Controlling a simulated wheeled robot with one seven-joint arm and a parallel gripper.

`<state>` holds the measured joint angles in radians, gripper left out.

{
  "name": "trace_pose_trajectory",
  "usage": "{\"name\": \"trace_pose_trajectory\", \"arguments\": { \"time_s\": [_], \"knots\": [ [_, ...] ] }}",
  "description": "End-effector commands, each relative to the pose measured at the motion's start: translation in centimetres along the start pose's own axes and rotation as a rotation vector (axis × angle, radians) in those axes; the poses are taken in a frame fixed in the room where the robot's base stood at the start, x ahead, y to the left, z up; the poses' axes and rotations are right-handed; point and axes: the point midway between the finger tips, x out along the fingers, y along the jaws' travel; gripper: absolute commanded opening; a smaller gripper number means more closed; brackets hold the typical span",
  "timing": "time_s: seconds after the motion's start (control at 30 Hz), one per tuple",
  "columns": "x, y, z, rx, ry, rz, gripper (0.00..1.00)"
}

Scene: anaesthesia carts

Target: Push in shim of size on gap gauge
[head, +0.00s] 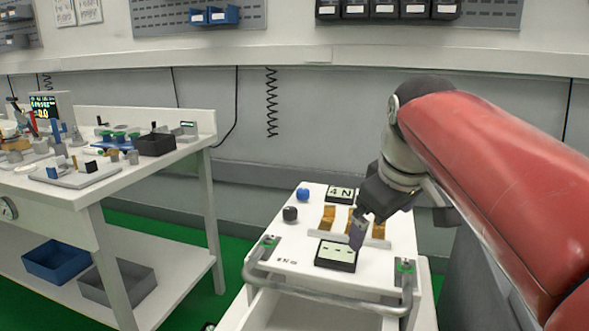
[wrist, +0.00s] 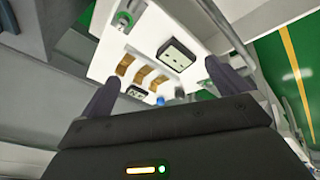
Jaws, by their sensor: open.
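Several brass pieces (head: 328,217), which look like shims, stand in a row on the white cart top. They also show in the wrist view (wrist: 142,75). A black block with a cream marked face (head: 336,252) lies in front of them, and it shows in the wrist view (wrist: 176,54). I cannot tell which thing is the gap gauge or read the shim sizes. My gripper (head: 357,238) points down over the cart, near the block's right side; in the wrist view its fingers (wrist: 160,88) are wide apart with nothing between them. The arm and gripper partly hide the rightmost brass piece.
A "4 N" plate (head: 341,192) lies behind the shims. A blue knob (head: 303,194) and a dark knob (head: 290,214) stand at the left. A grey handle bar (head: 325,286) runs along the cart's front. A cluttered bench (head: 150,170) stands left, across a floor gap.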

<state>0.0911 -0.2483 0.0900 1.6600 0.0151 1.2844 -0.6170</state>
Motion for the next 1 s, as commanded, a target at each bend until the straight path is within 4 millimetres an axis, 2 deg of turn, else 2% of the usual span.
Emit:
{"name": "trace_pose_trajectory", "arguments": {
  "time_s": [0.03,0.2,0.3,0.4,0.5,0.6,1.0],
  "knots": [
    [0.7,-1.6,2.2,0.064,0.002,0.006,1.0],
    [4.2,-6.2,9.3,0.315,0.021,0.019,1.0],
    [6.4,-8.6,13.0,0.441,0.033,0.018,1.0],
    [8.3,-10.4,15.7,0.535,0.043,0.014,1.0],
    [9.5,-11.5,17.4,0.593,0.048,0.01,1.0],
    [10.0,-12.0,18.0,0.617,0.05,0.009,1.0],
    [10.1,-12.0,18.1,0.62,0.048,0.008,1.0]
  ]
}}
